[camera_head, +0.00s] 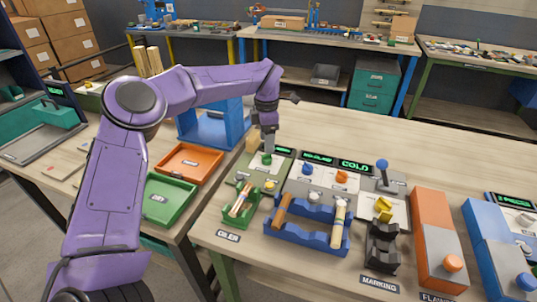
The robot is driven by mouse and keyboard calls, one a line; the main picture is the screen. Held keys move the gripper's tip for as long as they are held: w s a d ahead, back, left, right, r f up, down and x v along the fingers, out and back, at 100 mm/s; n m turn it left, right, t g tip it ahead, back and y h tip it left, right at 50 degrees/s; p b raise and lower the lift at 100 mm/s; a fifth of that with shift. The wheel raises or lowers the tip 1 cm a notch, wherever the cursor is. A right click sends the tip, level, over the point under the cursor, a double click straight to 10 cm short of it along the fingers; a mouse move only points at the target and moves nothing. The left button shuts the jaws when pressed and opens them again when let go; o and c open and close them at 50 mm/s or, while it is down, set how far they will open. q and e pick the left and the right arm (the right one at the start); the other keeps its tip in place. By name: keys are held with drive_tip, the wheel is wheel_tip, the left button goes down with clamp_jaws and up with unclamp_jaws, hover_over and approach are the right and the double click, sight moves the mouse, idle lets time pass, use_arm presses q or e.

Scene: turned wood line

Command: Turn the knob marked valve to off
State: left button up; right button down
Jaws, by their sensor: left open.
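My left arm comes in from the left, and its open left gripper (269,143) points down just above a small green knob (266,159). This knob sits on a grey-green panel (272,173) at the back of the bench. I cannot tell whether the fingers touch the knob. A blue knob (308,169) and an orange knob (342,177) stand on the panel to the right, below dark displays; one display (355,166) reads COLD. No label reading valve is legible, and the gripper partly covers the area. My right gripper is not in view.
Front of the panels stand a green rack (239,206) and a blue rack (296,234) with wooden pieces. A blue-topped lever (382,168) rises to the right. Green (166,202) and orange trays (190,163) lie left. The bench behind the displays is clear.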

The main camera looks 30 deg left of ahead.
sight(267, 158)
use_arm(q)
wheel_tip(267, 158, down, 6)
drive_tip(key=shift+f, duration=0.1)
drive_tip(key=c, duration=1)
drive_tip(key=shift+c, duration=0.2)
